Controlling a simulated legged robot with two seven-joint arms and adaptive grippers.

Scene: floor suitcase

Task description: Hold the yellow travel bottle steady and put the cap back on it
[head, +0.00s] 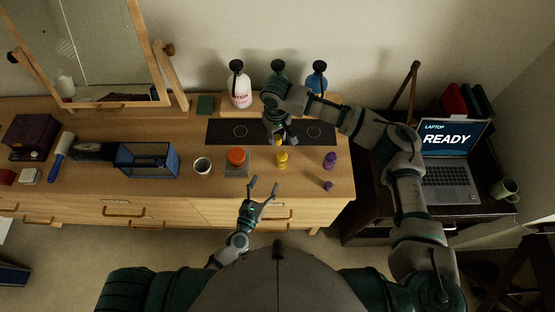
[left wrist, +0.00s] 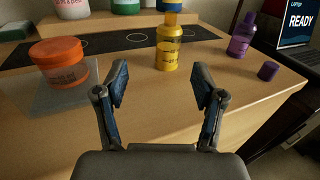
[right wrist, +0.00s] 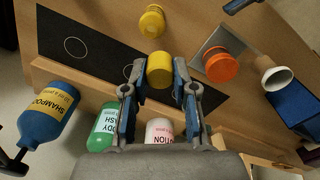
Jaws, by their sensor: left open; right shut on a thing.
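The yellow travel bottle (head: 282,159) stands upright on the wooden dresser top, in front of the dark panel. It also shows upright in the left wrist view (left wrist: 168,50) and near the top of the right wrist view (right wrist: 151,22). My right gripper (right wrist: 159,80) is shut on the yellow cap (right wrist: 160,68), holding it apart from the bottle, on the panel side.
A purple bottle (head: 330,160) and purple cap (head: 328,186) are to the right. Three pump bottles, including a blue one (head: 317,78), stand behind.

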